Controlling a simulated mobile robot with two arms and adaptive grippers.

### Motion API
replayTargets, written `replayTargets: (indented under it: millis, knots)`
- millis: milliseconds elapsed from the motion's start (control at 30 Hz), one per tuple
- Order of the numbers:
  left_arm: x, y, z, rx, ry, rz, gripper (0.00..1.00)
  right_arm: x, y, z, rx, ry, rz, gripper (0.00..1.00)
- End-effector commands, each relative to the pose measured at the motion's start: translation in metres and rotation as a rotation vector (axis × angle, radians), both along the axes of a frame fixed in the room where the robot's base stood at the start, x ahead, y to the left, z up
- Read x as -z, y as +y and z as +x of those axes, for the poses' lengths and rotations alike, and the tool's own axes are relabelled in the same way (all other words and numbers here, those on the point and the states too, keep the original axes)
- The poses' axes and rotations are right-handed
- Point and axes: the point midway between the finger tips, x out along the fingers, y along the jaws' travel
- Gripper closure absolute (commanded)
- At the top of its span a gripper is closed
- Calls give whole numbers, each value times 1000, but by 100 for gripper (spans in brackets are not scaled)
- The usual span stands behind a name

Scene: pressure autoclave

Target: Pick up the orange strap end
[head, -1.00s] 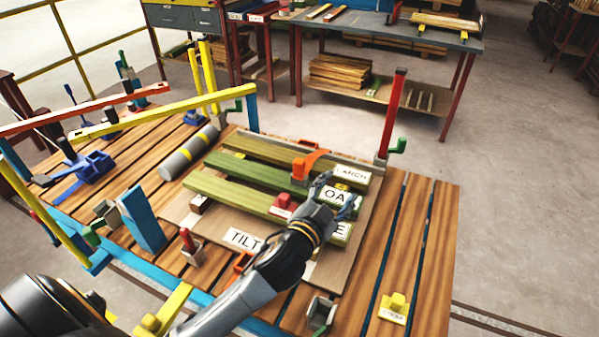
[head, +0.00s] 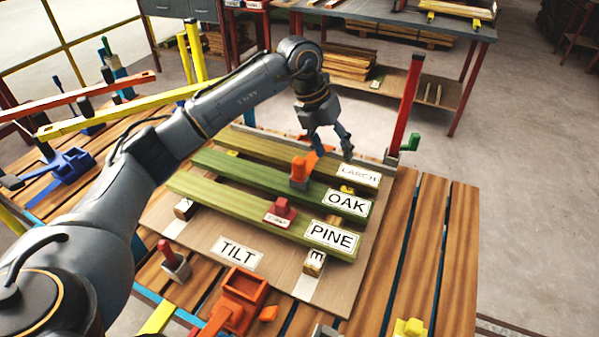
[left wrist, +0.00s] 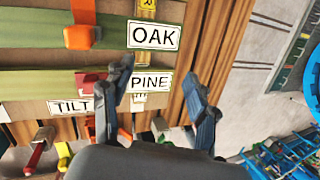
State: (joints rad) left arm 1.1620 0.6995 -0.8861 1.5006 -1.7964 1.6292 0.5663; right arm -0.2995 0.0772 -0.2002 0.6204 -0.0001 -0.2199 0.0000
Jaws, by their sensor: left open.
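An orange strap piece (head: 300,170) lies across the boards labelled LARCH (head: 270,153) and OAK (head: 260,175). Part of it is hidden behind my left gripper's fingers. My left gripper (head: 333,147) is open and empty, pointing down above the LARCH end, just right of the orange piece. In the left wrist view, an orange block (left wrist: 82,37) shows at the upper left, outside the open fingers (left wrist: 157,73). Between and beyond the fingers are the OAK and PINE labels. My right gripper is not in view.
A PINE board (head: 220,200) with a red block (head: 281,211) lies nearest on the panel marked TILT (head: 190,235). A red post (head: 406,105) with a green handle stands right of the boards. A yellow bar (head: 110,117) crosses at left. An orange box (head: 240,297) sits in front.

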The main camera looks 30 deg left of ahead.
Motion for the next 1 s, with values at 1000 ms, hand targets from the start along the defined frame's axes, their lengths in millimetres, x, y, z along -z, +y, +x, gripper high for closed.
replayTargets:
  millis: [1000]
  knots:
    - [79, 88, 8, -159, 73, 278, 42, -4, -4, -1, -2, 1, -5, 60]
